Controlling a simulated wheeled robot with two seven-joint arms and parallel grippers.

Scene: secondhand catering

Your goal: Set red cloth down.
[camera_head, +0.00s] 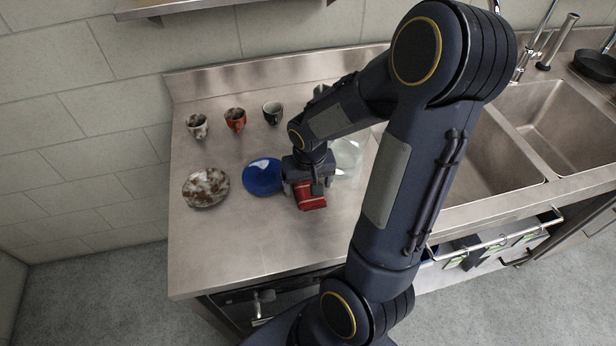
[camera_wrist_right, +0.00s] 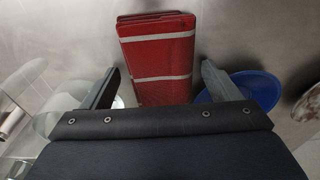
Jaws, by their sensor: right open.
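The folded red cloth (camera_head: 312,198) with white stripes lies on the steel counter in the head view, partly hidden by my right gripper (camera_head: 306,190) above it. In the right wrist view the cloth (camera_wrist_right: 155,58) shows between the two fingers of my right gripper (camera_wrist_right: 160,85). The fingers are spread wide, with a gap to the cloth on each side. I cannot tell whether the cloth rests fully flat. My left gripper is in neither view.
A blue plate (camera_head: 262,177) is just left of the gripper, and a brown-white plate (camera_head: 206,188) is farther left. Cups, including a red one (camera_head: 235,120), stand behind. Clear glass dishes (camera_head: 348,153) are to the right, before the sink (camera_head: 562,125). The front left counter (camera_head: 225,250) is clear.

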